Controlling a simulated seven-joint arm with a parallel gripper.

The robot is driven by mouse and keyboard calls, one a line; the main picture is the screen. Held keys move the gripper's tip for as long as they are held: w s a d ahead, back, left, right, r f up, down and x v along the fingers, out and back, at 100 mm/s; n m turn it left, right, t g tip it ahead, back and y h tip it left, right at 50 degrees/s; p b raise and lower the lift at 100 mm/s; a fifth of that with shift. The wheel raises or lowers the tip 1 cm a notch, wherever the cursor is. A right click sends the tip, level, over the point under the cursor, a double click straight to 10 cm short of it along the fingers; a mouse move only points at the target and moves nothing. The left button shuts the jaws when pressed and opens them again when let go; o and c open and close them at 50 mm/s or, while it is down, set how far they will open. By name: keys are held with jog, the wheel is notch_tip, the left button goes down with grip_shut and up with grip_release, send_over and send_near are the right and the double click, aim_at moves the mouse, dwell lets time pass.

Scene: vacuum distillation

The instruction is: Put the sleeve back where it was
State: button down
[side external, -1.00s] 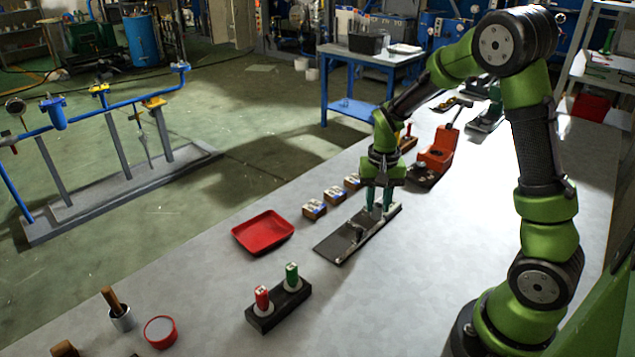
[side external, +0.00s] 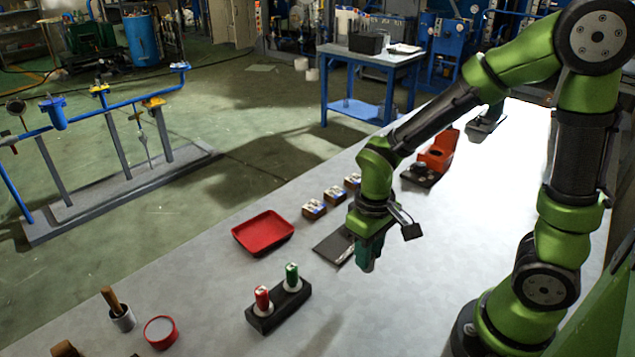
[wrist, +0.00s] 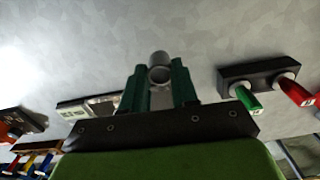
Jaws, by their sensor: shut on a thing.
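The sleeve (wrist: 160,66) is a small grey metal cylinder with an open end, held between my green fingertips in the wrist view. My gripper (side external: 368,258) is shut on it, and it also shows in the wrist view (wrist: 160,85). In the side view the gripper hangs tilted above the table, just right of the dark flat plate (side external: 332,248), and hides part of it. The sleeve is hard to make out there. Part of the plate, with a pale label, shows left of my fingers in the wrist view (wrist: 75,109).
A black block (side external: 263,320) holding a red and a green handled piece stands in front. An orange device (side external: 437,152) stands behind. The table right of the gripper is clear.

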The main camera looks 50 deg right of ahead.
jog(key=w+a+n, duration=0.1)
jog(key=w, duration=0.4)
jog(key=w+a+f+n, duration=0.1)
jog(key=w+a, duration=0.1)
jog(key=w, duration=0.3)
jog(key=w+a, duration=0.1)
jog(key=w, duration=0.5)
jog(key=shift+a+f+n, duration=0.15)
jog(key=shift+a+n, duration=0.2)
jog(key=shift+n, duration=0.05)
jog(key=shift+w+f, duration=0.1)
jog(key=shift+f, duration=1.65)
jog(key=shift+f, duration=0.1)
jog(key=c, duration=1.3)
grip_release()
jog(key=shift+f, duration=0.1)
jog(key=o, duration=0.4)
jog(key=shift+o, duration=0.2)
